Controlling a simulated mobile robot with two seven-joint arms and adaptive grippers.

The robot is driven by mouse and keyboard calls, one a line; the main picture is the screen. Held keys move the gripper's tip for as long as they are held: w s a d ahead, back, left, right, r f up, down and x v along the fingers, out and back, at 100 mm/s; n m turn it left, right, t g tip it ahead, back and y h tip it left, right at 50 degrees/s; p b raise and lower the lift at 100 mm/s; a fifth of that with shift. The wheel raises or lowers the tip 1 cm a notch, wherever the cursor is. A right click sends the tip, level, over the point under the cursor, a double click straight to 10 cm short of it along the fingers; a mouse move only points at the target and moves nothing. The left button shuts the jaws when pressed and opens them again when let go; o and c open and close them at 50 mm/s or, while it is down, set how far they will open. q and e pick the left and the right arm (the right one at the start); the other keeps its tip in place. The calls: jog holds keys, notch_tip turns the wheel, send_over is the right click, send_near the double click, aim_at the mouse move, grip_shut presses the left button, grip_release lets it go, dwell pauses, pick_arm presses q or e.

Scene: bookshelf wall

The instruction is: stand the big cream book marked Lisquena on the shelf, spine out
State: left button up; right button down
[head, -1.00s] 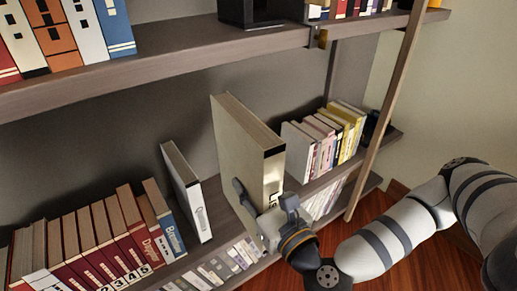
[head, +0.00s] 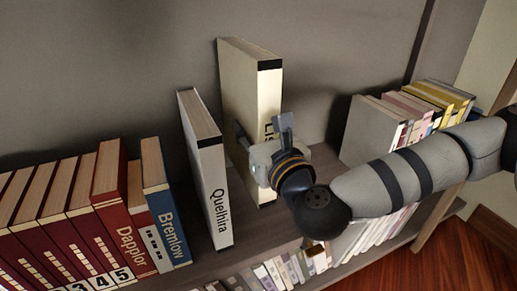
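The big cream book (head: 239,82) stands upright on the middle shelf, its spine facing out toward me. My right gripper (head: 263,140) is at the lower half of the spine, with one finger along each cover, shut on the book. The book's lower end appears at or very near the shelf board (head: 270,228); I cannot tell whether it touches. My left gripper is not in view.
A white book marked Quelhira (head: 213,180) stands just left of the cream book. Farther left is a row with Bremlow (head: 165,220) and red Dapplor volumes (head: 120,225). Pale and yellow books (head: 385,120) stand to the right, behind my arm. More books fill the shelf below.

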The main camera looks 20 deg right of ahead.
jog(key=shift+r, duration=0.5)
notch_tip(320, 180, down, 10)
jog(key=b, duration=0.5)
jog(key=shift+r+b, duration=0.1)
jog(key=shift+b, duration=0.25)
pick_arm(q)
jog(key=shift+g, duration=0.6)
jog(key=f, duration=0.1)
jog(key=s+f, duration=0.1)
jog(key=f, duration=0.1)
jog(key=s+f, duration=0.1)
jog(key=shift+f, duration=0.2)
